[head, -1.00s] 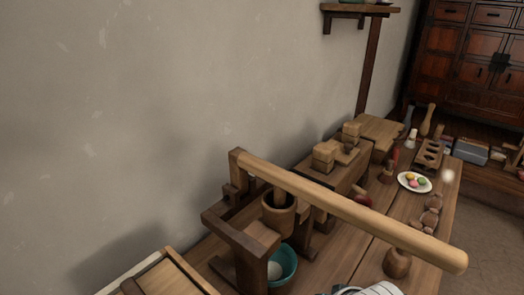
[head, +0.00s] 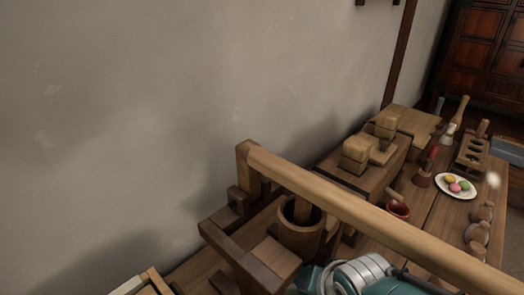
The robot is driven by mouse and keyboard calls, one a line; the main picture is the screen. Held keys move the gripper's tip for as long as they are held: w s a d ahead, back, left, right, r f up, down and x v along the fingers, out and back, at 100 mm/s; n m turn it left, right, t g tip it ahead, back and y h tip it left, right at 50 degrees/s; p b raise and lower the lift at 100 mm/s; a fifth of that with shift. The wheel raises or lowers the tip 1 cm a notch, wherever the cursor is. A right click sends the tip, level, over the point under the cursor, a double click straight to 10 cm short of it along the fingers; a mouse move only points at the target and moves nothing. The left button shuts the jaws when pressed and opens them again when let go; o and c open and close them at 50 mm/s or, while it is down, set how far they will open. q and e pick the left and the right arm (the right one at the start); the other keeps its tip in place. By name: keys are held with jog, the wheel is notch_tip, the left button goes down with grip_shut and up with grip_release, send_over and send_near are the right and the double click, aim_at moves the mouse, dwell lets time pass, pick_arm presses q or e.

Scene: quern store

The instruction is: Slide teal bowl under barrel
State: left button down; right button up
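A teal patch at the bottom edge, just below and right of the barrel, looks like the teal bowl (head: 308,279). Most of it is hidden or cut off, so I cannot tell its exact place under the barrel. A grey, ringed link of one of my arms shows right beside the teal patch. No gripper fingers are visible, so any contact with the bowl is hidden.
The long beam (head: 365,222) slopes across the table to the lower right. Behind it stand a wooden block press (head: 358,153), a red cup (head: 398,209) and a white plate (head: 457,186) of coloured balls. The wall (head: 140,120) closes off the back.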

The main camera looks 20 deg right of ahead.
jog(key=shift+f, duration=0.1)
grip_shut()
dwell(0.4)
dwell(1.1)
